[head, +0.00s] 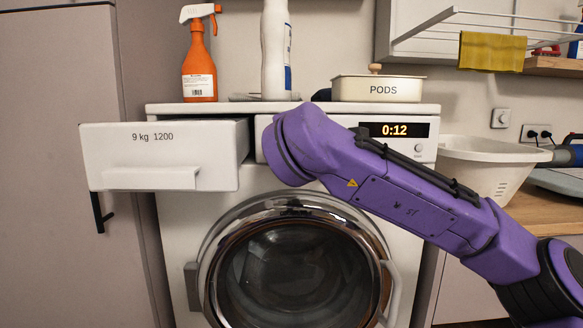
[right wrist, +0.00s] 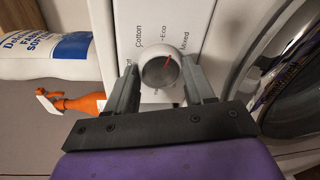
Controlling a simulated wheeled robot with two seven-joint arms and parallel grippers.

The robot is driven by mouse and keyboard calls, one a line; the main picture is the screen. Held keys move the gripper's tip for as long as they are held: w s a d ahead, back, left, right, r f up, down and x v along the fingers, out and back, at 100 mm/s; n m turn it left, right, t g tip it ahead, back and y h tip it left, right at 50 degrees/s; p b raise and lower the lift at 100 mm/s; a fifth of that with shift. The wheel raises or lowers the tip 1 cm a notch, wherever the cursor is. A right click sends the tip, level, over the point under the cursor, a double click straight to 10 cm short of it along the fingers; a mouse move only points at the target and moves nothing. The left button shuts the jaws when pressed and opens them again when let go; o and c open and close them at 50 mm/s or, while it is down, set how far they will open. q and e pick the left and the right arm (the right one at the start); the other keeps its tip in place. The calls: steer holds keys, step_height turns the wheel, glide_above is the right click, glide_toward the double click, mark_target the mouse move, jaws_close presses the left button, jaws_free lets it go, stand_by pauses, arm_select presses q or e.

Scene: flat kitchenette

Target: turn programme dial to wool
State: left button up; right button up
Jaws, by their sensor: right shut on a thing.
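The programme dial (right wrist: 155,75) is a round knob with a red pointer line, on the white front panel of the washing machine (head: 175,225). My right gripper (right wrist: 160,66) has one finger on each side of the dial and is shut on it. In the right wrist view the red line points up and slightly right, towards the "Eco" label (right wrist: 165,37). "Cotton" (right wrist: 138,36) and "Mixed" (right wrist: 185,42) are also readable; other labels are partly hidden and I cannot read "wool". In the head view my purple right arm hides the dial and gripper. My left gripper is out of view.
The detergent drawer (head: 165,160) is pulled out on the left. The display (head: 395,130) reads 0:12. The round door (head: 300,270) is below. A spray bottle (head: 199,60), a white bottle (head: 276,50) and a PODS box (head: 378,90) stand on top; a basin (head: 490,160) is right.

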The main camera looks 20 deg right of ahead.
steer(key=shift+d+f+m+t+y+b, duration=0.1)
steer(key=shift+m+t+y+b, duration=0.2)
steer(key=shift+m+b, duration=3.2)
steer(key=shift+d+f+m+t+y+b, duration=0.1)
steer(key=shift+m+t+b, duration=0.3)
steer(key=shift+m+b, duration=3.1)
steer(key=shift+b, duration=0.4)
steer(key=o, duration=1)
